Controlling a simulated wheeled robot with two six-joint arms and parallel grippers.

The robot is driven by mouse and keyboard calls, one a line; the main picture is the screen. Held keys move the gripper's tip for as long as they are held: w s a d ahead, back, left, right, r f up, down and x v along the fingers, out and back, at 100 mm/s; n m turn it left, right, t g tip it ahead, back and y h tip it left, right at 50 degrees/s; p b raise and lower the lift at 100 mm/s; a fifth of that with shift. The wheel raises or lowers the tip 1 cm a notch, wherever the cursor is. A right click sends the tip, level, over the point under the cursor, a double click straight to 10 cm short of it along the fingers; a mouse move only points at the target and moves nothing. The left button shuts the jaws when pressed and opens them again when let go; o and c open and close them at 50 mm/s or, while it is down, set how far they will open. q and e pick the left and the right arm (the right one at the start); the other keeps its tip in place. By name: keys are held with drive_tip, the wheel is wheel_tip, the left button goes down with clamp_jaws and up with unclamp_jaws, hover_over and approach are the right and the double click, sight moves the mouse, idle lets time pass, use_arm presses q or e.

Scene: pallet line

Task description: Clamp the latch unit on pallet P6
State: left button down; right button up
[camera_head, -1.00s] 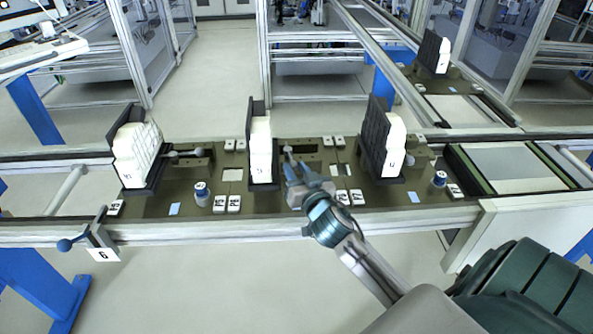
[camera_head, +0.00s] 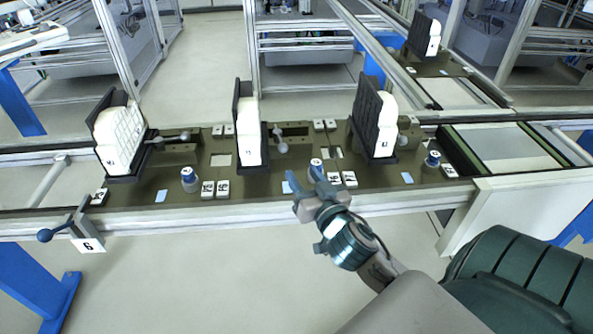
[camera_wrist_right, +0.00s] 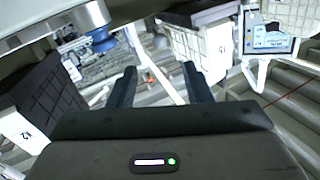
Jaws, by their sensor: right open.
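A white plate marked 6 (camera_head: 89,245) is at the front rail's left, beside a blue-ball lever (camera_head: 46,235). Behind it, a long olive pallet deck (camera_head: 255,190) carries upright black holders with white blocks. A small metal lever with a rounded end (camera_head: 281,146) points toward me beside the middle holder (camera_head: 248,135). Another lever (camera_head: 184,136) lies sideways by the left holder. I cannot tell which is P6's latch unit. My right gripper (camera_head: 304,178) is open and empty, in front of the middle lever and apart from it; its fingers show in the right wrist view (camera_wrist_right: 160,88). My left gripper is out of view.
Blue-capped cylinders (camera_head: 189,179) and white number tiles (camera_head: 215,188) stand along the deck's front. The front rail (camera_head: 200,217) runs below. Another pallet (camera_head: 440,66) sits at the back right.

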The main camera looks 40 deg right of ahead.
sight(279, 136)
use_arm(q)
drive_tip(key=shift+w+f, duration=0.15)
use_arm(e)
drive_tip(key=shift+s+a, duration=0.1)
drive_tip(key=shift+s, duration=0.35)
drive_tip(key=shift+c, duration=0.4)
